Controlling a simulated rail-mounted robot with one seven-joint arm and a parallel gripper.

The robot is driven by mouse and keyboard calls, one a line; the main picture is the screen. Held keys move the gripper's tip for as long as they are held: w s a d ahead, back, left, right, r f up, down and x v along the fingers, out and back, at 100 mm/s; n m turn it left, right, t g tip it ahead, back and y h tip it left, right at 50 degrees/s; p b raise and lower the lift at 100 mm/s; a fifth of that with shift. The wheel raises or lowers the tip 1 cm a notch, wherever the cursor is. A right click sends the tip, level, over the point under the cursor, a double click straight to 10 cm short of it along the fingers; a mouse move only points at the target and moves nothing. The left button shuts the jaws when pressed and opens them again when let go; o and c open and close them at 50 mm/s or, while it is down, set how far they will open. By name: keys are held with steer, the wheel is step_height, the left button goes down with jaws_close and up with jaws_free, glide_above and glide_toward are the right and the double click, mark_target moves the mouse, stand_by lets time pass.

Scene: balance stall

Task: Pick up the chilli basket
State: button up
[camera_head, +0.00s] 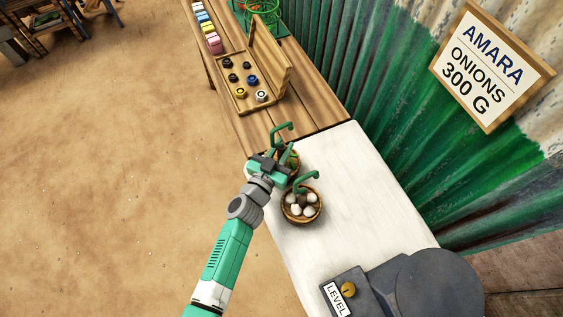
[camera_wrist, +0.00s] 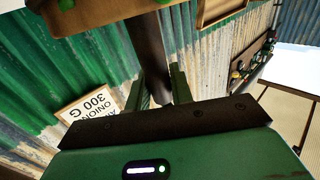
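The chilli basket (camera_head: 294,169) is a small round brown basket with green contents and a green hooked handle (camera_head: 283,128). It is at the far left corner of the white tabletop, partly hidden by my gripper. My gripper (camera_head: 283,170) is beside the basket, by its handle. In the wrist view, the two green fingers of my gripper (camera_wrist: 160,88) stand apart, one on each side of a dark upright post (camera_wrist: 148,50), apparently the handle. I cannot tell whether they press on it.
A second basket (camera_head: 301,217) with white bulbs and a green handle stands close by, nearer the camera. A dark scale marked LEVEL (camera_head: 375,292) is at the near end of the white table (camera_head: 350,190). A wooden weight box (camera_head: 262,75) lies open on the wooden bench.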

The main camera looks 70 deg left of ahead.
jaws_close()
steer(key=shift+r, duration=0.15)
